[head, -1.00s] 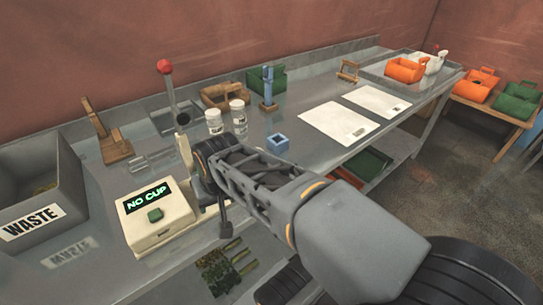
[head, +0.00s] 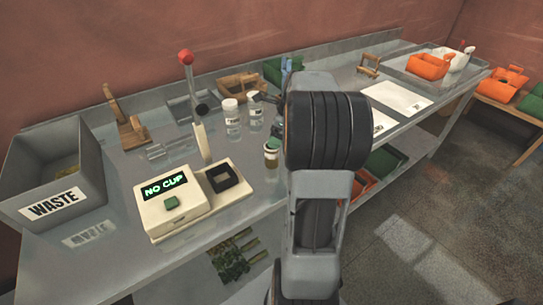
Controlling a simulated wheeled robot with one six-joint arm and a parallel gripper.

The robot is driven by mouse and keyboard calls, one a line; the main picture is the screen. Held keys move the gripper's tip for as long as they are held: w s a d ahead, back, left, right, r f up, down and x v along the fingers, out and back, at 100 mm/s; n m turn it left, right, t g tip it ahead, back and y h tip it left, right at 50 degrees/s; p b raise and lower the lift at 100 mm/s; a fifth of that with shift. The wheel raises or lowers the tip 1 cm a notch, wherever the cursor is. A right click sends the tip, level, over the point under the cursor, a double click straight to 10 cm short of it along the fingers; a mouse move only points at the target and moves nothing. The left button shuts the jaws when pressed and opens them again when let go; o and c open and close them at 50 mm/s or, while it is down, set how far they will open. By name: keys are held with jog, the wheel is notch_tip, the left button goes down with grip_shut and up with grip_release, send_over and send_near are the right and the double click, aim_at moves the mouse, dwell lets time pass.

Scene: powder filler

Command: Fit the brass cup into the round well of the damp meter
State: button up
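The damp meter (head: 172,213) is a cream box at the front of the bench, its green display reading NO CUP. A dark square holder with the round well (head: 223,179) shows on its right side, with nothing visible in it. I cannot make out the brass cup. My arm rises through the middle of the view. My gripper's fingertips are hidden behind it, so what it holds cannot be seen.
A grey WASTE bin (head: 53,207) stands at the left. A red-knobbed lever (head: 187,75) and white-lidded jars (head: 231,115) stand behind the meter. A wooden stand (head: 130,130) is at the back left. White sheets (head: 398,97) lie to the right. My arm hides the bench's middle.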

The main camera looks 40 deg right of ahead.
aim_at(270, 151)
jog(key=shift+p+x, duration=0.3)
jog(key=shift+x, duration=4.3)
jog(key=shift+d, duration=0.1)
jog(key=shift+c, duration=0.2)
jog(key=c, duration=1)
jog(key=shift+r, duration=0.15)
